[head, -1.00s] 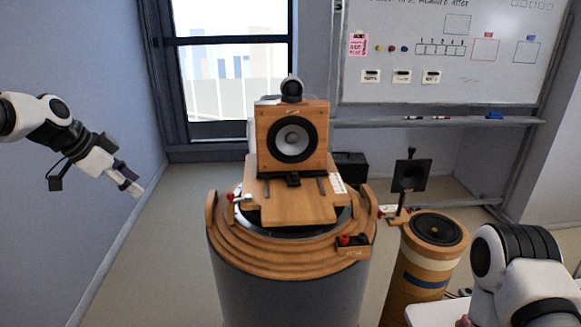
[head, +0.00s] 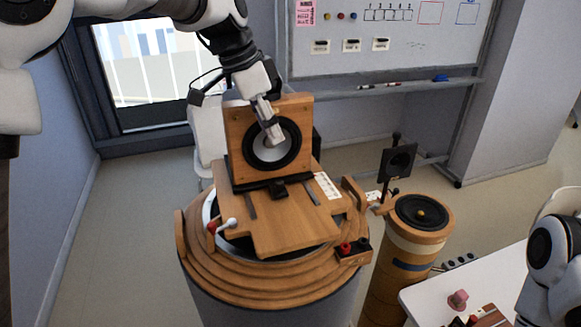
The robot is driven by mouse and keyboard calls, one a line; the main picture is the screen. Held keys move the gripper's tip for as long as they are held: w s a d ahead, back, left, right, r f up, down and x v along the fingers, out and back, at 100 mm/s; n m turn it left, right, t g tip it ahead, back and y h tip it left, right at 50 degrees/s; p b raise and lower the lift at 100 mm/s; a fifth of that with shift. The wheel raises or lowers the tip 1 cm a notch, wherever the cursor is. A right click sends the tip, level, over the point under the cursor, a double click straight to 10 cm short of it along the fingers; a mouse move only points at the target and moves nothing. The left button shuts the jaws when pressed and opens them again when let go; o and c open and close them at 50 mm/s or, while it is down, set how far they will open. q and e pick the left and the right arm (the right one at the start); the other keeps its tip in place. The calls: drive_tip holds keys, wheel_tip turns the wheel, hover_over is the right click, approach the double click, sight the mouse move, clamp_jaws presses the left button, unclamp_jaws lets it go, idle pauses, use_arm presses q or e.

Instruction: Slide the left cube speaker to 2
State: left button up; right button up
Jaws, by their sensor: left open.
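One square wooden speaker (head: 236,150) with a round black-rimmed driver stands upright on a wooden sliding board (head: 277,222) on the round stand. I cannot tell a second cube speaker here. A small black block (head: 279,189) sits at the speaker's foot, between two dark slots. A white marked card (head: 328,186) lies at the board's right; its marks are too small to read. My left gripper (head: 272,132) is open, pointing down in front of the driver and hiding part of it; I cannot tell whether it touches. My right gripper is out of view; only my right arm shows.
A red-and-white-knobbed lever (head: 222,227) sits at the stand's front left, and a black box with a red knob (head: 353,249) at its front right. A wooden cylinder speaker (head: 421,213) stands to the right. A white table (head: 425,297) is at lower right.

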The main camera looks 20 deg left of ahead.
use_arm(q)
drive_tip(key=p, duration=0.2)
hover_over(278, 182)
drive_tip(key=s+a, duration=0.2)
wheel_tip(278, 182, down, 7)
drive_tip(key=shift+m+t, duration=0.3)
drive_tip(key=x, duration=0.2)
drive_tip(key=p+x, duration=0.1)
drive_tip(key=x, duration=0.3)
drive_tip(key=shift+w+f, duration=0.35)
drive_tip(key=shift+d+f, duration=0.15)
drive_tip(key=shift+f, duration=0.2)
drive_tip(key=shift+c, duration=0.7)
drive_tip(key=shift+h, duration=0.3)
clamp_jaws()
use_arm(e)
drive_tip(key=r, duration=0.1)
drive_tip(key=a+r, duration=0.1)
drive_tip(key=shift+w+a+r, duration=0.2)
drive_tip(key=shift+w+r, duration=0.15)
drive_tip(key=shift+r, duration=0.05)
